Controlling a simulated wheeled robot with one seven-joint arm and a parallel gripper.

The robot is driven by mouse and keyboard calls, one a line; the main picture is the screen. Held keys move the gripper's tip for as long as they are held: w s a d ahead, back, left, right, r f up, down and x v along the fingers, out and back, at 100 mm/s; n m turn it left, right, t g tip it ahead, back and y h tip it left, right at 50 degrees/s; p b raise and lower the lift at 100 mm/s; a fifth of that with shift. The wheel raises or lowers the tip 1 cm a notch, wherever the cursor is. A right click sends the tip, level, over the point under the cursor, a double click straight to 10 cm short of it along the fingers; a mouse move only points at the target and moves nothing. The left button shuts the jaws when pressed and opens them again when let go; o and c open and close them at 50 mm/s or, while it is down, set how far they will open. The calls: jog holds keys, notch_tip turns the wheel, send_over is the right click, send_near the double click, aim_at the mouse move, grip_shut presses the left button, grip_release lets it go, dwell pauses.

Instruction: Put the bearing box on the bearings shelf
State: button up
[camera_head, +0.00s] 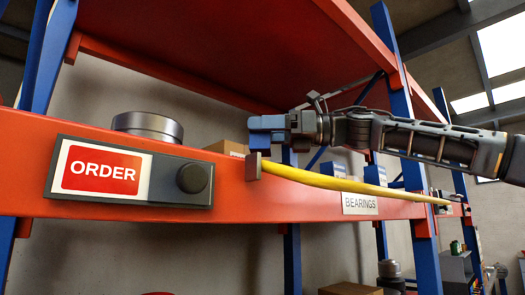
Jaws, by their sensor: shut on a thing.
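My gripper (266,130) reaches in from the right, in front of the shelf's orange front beam. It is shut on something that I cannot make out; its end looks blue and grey. It is just above the left end of a yellow bar (330,181), where a small brown block (252,167) sits. I cannot tell whether they touch. The bearings shelf (300,200) carries a white BEARINGS label (360,204). The bar runs along its front to the right. Blue-and-white boxes (333,168) stand on it behind the bar. I cannot tell whether one is the task's bearing box.
An ORDER panel (100,170) with a dark knob (193,177) is on the beam at left. A metal ring (147,125) and a cardboard box (227,147) stand behind the beam. Blue posts (402,110) and an upper red shelf (210,45) bound the space.

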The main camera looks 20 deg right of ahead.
aim_at(263, 152)
jog(key=shift+s+a+f, duration=0.3)
jog(key=shift+s, duration=0.1)
notch_tip(263, 152, down, 4)
jog(key=shift+r+p, duration=0.25)
jog(key=shift+p, duration=0.4)
jog(key=shift+f, duration=0.25)
jog(key=shift+f, duration=0.1)
jog(key=shift+f, duration=0.1)
jog(key=o, duration=1.3)
